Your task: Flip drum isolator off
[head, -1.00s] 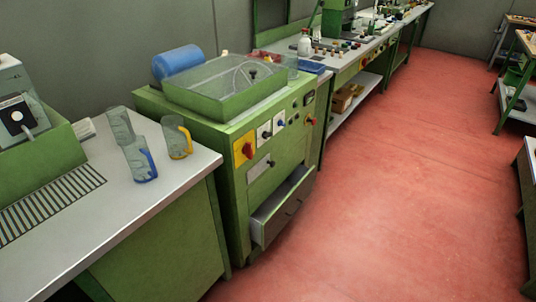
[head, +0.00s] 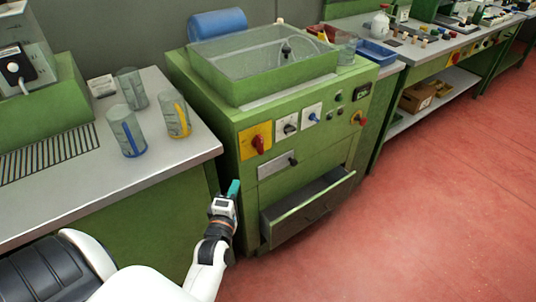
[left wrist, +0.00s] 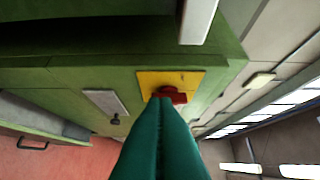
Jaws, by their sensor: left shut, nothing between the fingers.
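The drum isolator is a red rotary handle (head: 258,143) on a yellow plate (head: 246,136), at the upper left of the green machine's front panel. In the left wrist view the red handle (left wrist: 170,95) sits on its yellow plate (left wrist: 190,79), just beyond the fingertips, which overlap its lower edge. My left gripper (head: 233,188) has teal fingers and is below and left of the handle in the head view. In the left wrist view its fingers (left wrist: 163,108) are together with nothing between them. Whether they touch the handle I cannot tell. My right gripper is not in view.
An open drawer (head: 307,208) juts out below. Measuring jugs (head: 127,131) stand on the left bench.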

